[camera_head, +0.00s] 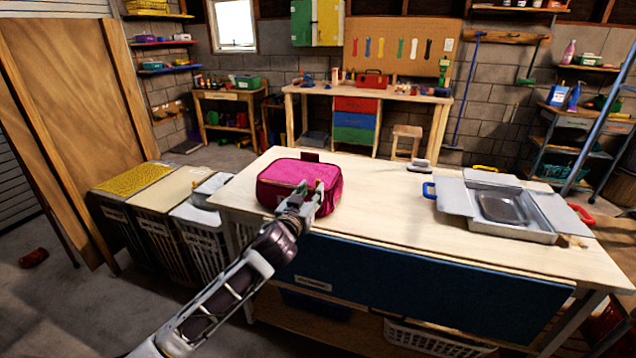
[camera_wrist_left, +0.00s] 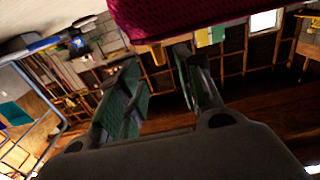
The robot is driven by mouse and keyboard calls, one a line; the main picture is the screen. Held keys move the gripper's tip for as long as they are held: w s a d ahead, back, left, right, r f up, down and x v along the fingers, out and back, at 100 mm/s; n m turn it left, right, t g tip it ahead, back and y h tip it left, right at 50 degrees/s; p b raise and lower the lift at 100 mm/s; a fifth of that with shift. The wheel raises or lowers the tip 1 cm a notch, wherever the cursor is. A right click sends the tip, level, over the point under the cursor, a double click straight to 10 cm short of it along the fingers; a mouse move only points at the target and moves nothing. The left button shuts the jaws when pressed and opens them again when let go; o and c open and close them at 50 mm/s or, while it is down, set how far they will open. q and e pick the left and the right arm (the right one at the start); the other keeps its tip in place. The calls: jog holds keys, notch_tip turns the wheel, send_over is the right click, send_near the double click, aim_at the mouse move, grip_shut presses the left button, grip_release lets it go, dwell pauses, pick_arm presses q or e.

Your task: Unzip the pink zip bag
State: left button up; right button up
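The pink zip bag (camera_head: 285,183) lies on the left end of the wooden table (camera_head: 375,200). Its lid looks closed, and a small dark red tab (camera_head: 310,156) shows at its back edge. My left gripper (camera_head: 309,188) is at the bag's front right side and hides part of it. In the left wrist view the bag (camera_wrist_left: 195,15) fills the top edge. My left gripper (camera_wrist_left: 160,88) shows two fingers apart, with nothing seen between their tips. A small orange-yellow piece (camera_wrist_left: 157,54) shows just below the bag's edge; I cannot tell if it is the zip pull. My right gripper is not in view.
A grey open-flapped box (camera_head: 497,208) with a blue handle stands on the table's right side. A small grey object (camera_head: 419,165) lies at the back edge. The table's middle is clear. Laundry hampers (camera_head: 165,220) stand to the left.

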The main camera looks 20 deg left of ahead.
aim_at(317, 183)
pick_arm(q)
jog(key=shift+w+d, duration=0.15)
jog(key=shift+w, duration=3.25)
jog(key=shift+c, duration=0.2)
grip_shut()
